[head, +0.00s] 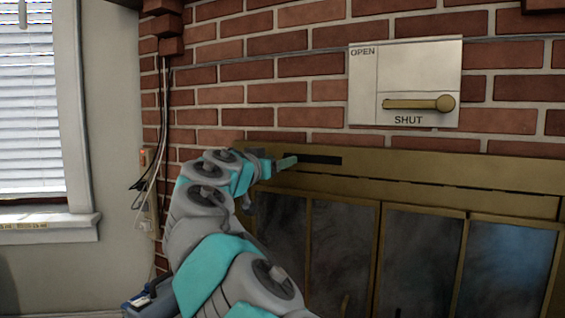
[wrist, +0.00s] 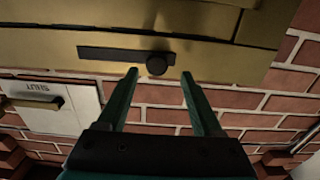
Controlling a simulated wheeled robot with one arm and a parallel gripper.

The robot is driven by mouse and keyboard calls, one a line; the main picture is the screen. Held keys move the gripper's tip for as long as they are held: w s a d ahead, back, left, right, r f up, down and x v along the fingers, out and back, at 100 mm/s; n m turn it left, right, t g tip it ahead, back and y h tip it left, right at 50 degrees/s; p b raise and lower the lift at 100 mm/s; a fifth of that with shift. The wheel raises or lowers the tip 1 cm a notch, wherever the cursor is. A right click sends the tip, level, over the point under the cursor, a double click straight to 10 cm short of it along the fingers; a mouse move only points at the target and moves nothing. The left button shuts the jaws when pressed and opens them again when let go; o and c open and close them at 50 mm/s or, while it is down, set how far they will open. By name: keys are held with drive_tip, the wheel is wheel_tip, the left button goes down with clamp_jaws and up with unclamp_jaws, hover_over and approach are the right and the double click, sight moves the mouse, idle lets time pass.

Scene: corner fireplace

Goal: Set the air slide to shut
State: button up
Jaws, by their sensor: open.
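The air slide is a dark slot (head: 322,160) in the brass top rail of the fireplace front, with a round dark knob (wrist: 157,65). In the wrist view, which is upside down, the slot (wrist: 105,53) runs left from the knob, so the knob sits at the slot's left end as the head view has it. My gripper (head: 287,163) hides the knob in the head view. In the wrist view my gripper (wrist: 160,73) is open, its fingertips either side of the knob. Contact cannot be told.
A pale plate (head: 364,93) marked OPEN and SHUT is on the brick wall (head: 250,92), up and right of the slot. Its brass lever (head: 415,104) lies level above SHUT. Glass doors (head: 415,262) are below the rail. Cables (head: 163,110) hang at left.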

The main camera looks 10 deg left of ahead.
drive_tip(key=shift+b+v, duration=0.3)
drive_tip(key=shift+v, duration=2)
